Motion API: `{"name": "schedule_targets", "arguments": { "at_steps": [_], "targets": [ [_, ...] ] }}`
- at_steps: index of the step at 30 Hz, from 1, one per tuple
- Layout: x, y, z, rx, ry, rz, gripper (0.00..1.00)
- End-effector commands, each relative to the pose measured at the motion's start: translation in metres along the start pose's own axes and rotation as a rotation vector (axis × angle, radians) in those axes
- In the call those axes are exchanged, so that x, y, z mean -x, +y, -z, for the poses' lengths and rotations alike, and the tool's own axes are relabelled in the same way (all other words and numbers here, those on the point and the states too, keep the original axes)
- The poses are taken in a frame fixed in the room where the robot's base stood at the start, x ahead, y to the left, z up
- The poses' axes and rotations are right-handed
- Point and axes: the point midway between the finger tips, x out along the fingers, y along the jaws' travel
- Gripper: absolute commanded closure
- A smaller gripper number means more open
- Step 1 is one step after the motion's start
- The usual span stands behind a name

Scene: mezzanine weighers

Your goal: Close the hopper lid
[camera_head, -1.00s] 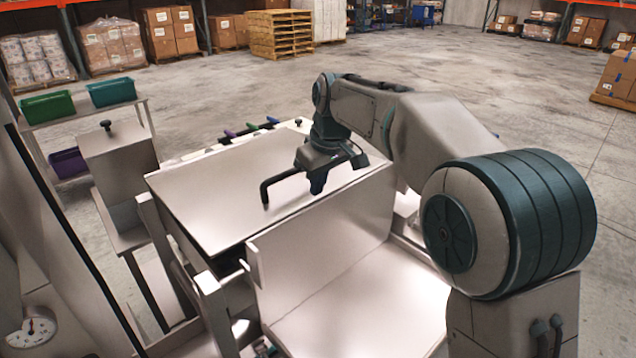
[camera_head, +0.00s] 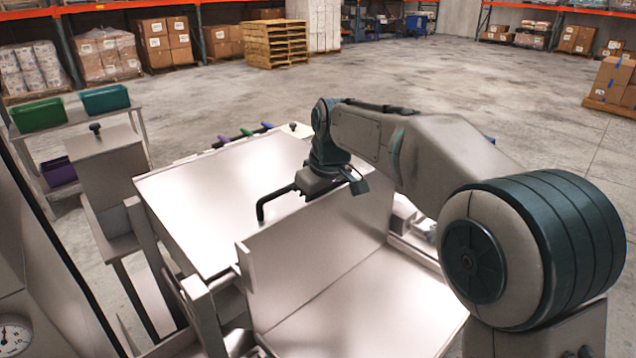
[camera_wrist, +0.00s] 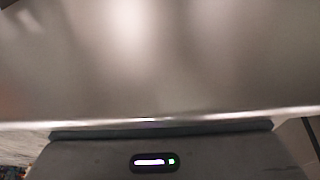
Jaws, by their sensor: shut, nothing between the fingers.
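The hopper lid (camera_head: 215,190) is a wide, flat, bare metal panel at the left centre of the head view, lying nearly level over the hopper body. A black bent handle (camera_head: 261,210) stands near its front edge. My gripper (camera_head: 322,189) is shut and empty at the right end of this handle. Its fingertips are mostly hidden behind the upright metal panel, and I cannot tell whether they touch the lid. In the wrist view, a smooth metal surface (camera_wrist: 150,60) fills most of the picture, close by. Whether the lid is fully seated is unclear.
An upright metal panel (camera_head: 320,250) and a metal tray (camera_head: 365,310) stand in front of the lid. A smaller box with a black knob (camera_head: 95,128) is at left. Green (camera_head: 38,115), teal (camera_head: 105,98) and purple (camera_head: 58,172) bins sit on a rack.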

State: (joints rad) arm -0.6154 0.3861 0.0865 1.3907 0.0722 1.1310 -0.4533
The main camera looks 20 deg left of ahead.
Motion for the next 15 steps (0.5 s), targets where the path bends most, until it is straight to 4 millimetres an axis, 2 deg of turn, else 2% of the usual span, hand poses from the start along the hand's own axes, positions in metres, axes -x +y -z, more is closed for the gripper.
{"name": "schedule_targets", "arguments": {
  "at_steps": [1, 5, 8, 15],
  "targets": [
    [-0.011, -0.004, -0.005, 0.002, -0.027, 0.017, 1.00],
    [-0.005, -0.004, -0.004, 0.002, -0.026, 0.017, 1.00],
    [0.007, -0.004, -0.001, 0.002, -0.023, 0.015, 1.00],
    [0.048, 0.002, 0.008, -0.004, -0.002, 0.001, 1.00]
  ]
}}
